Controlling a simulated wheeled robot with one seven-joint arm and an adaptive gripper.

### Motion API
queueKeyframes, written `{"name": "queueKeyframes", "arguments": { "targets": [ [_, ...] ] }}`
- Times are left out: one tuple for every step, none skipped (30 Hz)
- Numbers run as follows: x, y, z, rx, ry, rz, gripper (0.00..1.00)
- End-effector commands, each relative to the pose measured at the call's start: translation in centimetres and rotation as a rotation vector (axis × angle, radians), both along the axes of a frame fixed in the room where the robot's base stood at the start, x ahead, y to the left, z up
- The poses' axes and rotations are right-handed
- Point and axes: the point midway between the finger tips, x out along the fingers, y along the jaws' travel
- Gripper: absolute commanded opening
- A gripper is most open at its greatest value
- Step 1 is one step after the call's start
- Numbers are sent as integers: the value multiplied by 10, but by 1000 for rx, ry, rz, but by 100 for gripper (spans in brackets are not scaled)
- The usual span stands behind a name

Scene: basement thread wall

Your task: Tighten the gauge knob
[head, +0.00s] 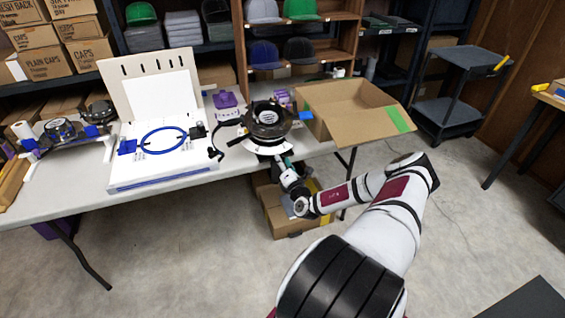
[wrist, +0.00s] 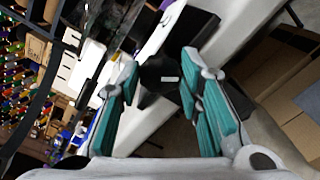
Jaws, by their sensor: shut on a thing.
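The gauge knob (wrist: 160,74) is dark with a small pale mark on its face, and it sits between my fingertips in the wrist view. My gripper (wrist: 159,82) has teal finger pads on both sides of the knob and is shut on it. In the head view my gripper (head: 286,162) is at the table's front edge, just below a black ring-shaped fixture (head: 268,117) with a white base. The knob itself is hidden in the head view, behind my gripper and the fixture.
The white table (head: 60,185) also holds a white hooping station (head: 150,172) with a blue ring on the left. An open cardboard box (head: 350,105) stands on the right. Another carton (head: 280,222) sits on the floor under my gripper. The floor to the right is clear up to a grey cart (head: 462,65).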

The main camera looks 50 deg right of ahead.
Motion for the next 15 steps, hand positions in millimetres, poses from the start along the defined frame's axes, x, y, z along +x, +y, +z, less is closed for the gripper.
{"name": "queueKeyframes", "arguments": {
  "targets": [
    [-1,-2,1,35,-23,-4,5],
    [-1,-2,0,60,-38,-4,5],
    [-1,-2,0,91,-58,-4,5],
    [-1,-2,0,116,-73,-4,5],
    [-1,-2,0,139,-87,-4,5],
    [-1,-2,0,169,-106,-4,5],
    [-1,-2,0,192,-121,-4,5],
    [-1,-2,-1,213,-134,-4,5],
    [-1,-2,-1,242,-152,-4,5],
    [-1,-2,-1,262,-164,-4,5],
    [-1,-2,-1,283,-176,-5,5],
    [-1,-2,-1,308,-192,-5,5],
    [-1,-2,-1,325,-202,-5,5],
    [-1,-2,-2,343,-212,-5,5],
    [-1,-2,-2,364,-225,-5,5]
  ]
}}
